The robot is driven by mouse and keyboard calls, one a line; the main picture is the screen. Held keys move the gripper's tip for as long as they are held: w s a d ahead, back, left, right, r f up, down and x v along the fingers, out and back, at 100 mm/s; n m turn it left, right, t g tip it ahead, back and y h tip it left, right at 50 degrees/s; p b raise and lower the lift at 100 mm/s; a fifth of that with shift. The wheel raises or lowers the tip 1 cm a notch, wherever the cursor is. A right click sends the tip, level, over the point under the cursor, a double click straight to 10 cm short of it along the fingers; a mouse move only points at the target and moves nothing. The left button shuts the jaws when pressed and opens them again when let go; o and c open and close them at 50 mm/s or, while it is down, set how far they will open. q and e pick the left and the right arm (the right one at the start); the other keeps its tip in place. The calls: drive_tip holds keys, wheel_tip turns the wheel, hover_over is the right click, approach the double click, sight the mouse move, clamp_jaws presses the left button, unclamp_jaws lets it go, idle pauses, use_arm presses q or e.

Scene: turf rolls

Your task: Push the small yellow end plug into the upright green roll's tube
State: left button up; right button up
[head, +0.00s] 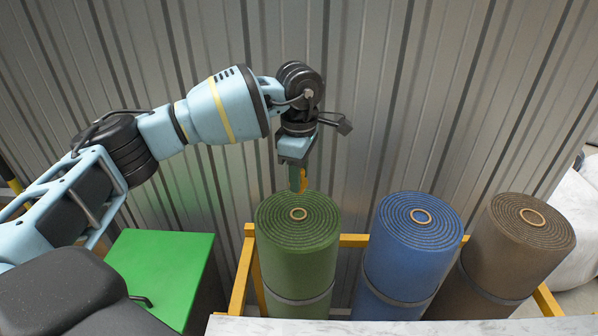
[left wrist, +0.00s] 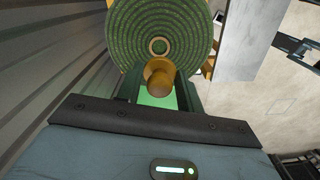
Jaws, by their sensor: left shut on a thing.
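The upright green roll (head: 297,245) stands leftmost of three rolls, its tube opening a tan ring (head: 298,214) in the middle of the coiled top. My left gripper (head: 298,180) points down above the roll's far edge, shut on the yellow end plug (head: 303,178). In the left wrist view the plug (left wrist: 158,80) sits between the fingers, with a round head and a wider collar. The green roll's top (left wrist: 125,40) and tube ring (left wrist: 158,46) show beyond it. The plug is outside the tube. My right gripper is not seen.
A blue roll (head: 405,255) and a brown roll (head: 515,250) stand upright to the right, with a yellow frame (head: 355,240) behind them. A green-topped box (head: 165,265) stands at left. A corrugated metal wall (head: 400,100) rises close behind. A pale surface (head: 400,327) lies in front.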

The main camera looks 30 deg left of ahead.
use_arm(q)
drive_tip(key=shift+f+b, duration=0.3)
drive_tip(key=shift+f, duration=0.75)
drive_tip(key=shift+f+b, duration=0.35)
drive_tip(key=shift+f, duration=1.5)
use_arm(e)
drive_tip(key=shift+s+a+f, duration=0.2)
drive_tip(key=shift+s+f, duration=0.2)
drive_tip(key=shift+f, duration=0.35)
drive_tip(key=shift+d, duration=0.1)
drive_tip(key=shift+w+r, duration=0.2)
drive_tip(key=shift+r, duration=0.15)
